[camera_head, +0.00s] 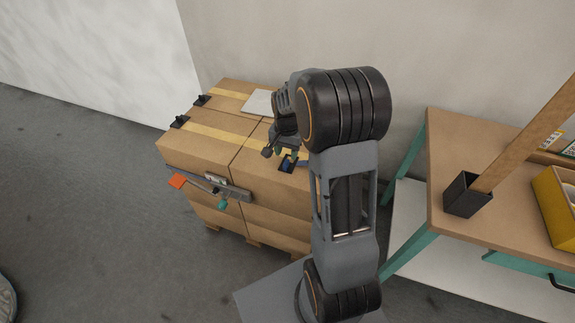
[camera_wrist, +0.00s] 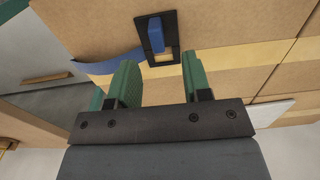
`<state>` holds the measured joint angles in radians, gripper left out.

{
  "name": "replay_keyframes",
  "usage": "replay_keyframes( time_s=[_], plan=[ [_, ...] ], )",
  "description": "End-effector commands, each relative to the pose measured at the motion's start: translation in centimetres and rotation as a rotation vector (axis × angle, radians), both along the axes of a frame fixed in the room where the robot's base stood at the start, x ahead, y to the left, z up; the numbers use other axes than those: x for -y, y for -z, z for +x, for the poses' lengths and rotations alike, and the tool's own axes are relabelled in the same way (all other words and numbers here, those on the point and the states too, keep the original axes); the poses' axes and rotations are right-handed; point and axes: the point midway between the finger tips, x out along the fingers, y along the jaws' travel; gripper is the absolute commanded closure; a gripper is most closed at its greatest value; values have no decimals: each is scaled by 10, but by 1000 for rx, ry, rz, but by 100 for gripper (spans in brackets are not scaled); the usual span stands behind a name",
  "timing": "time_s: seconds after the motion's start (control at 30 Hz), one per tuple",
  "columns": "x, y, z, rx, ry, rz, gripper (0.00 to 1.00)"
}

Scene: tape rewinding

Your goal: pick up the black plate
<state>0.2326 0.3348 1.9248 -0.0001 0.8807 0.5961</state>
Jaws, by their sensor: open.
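The black plate (camera_wrist: 142,34) is a small flat frame with openings, and it lies on top of a cardboard box. A blue strap (camera_wrist: 108,66) runs to it, and a blue piece shows in one opening. The black plate (camera_head: 286,169) also shows in the head view, small and partly hidden by my gripper. My gripper (camera_wrist: 160,62) has two green fingers, open and empty. In the wrist view the fingertips lie either side of the plate's lower end; I cannot tell their height above it.
Taped cardboard boxes (camera_head: 203,150) form a block with black clips (camera_head: 180,121) and a pale sheet (camera_head: 258,103) on top. A strapping tool with an orange part (camera_head: 177,181) is on the front side. A workbench (camera_head: 447,139) with a yellow bin (camera_head: 552,205) stands at right.

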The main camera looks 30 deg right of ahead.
Motion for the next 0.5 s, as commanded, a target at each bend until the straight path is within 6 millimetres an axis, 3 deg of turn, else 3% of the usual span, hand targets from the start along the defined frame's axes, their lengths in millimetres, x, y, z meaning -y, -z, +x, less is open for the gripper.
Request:
replay_keyframes(
  time_s=[0.3, 0.5],
  plan=[
    [1, 41, -2, -4, 0, 1, 55],
    [1, 49, -1, -2, 0, 1, 55]
  ],
)
